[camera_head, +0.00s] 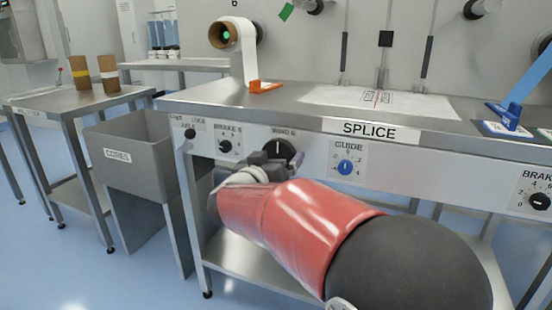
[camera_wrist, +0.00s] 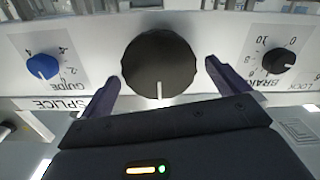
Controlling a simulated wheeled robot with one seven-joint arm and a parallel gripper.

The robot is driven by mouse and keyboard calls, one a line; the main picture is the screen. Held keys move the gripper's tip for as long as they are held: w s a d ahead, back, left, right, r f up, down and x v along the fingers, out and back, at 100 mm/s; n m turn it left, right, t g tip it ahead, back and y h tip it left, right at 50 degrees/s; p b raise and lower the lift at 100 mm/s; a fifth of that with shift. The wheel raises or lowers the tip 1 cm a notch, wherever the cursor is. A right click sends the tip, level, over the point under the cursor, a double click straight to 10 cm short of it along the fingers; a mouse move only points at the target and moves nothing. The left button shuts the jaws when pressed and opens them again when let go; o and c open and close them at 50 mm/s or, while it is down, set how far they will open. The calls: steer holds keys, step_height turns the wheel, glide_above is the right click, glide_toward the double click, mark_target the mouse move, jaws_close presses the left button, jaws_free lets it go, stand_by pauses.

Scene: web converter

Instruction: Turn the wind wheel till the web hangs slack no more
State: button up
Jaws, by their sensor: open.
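The wind wheel is a large black knob with a white pointer line (camera_head: 280,149), on the front panel under the label starting "WIND". In the wrist view the knob (camera_wrist: 160,62) sits between the two fingers of my gripper (camera_wrist: 163,76). The fingers are open, with a visible gap to the knob on each side. In the head view my gripper (camera_head: 272,164) is at the panel and partly covers the knob. A white web (camera_head: 249,62) runs from the roll core (camera_head: 222,36) down to an orange clamp (camera_head: 264,86).
A blue guide knob (camera_head: 346,167) and a black brake knob (camera_head: 225,146) flank the wheel. The splice table (camera_head: 280,97) is above the panel. A blue web (camera_head: 532,76) reaches a blue clamp (camera_head: 511,117) at right. A grey cores bin (camera_head: 120,155) stands left.

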steer(key=shift+w+d, duration=0.15)
steer(key=shift+w, duration=0.25)
steer(key=c, duration=0.9)
steer(key=shift+c, duration=0.2)
steer(key=shift+m, duration=0.3)
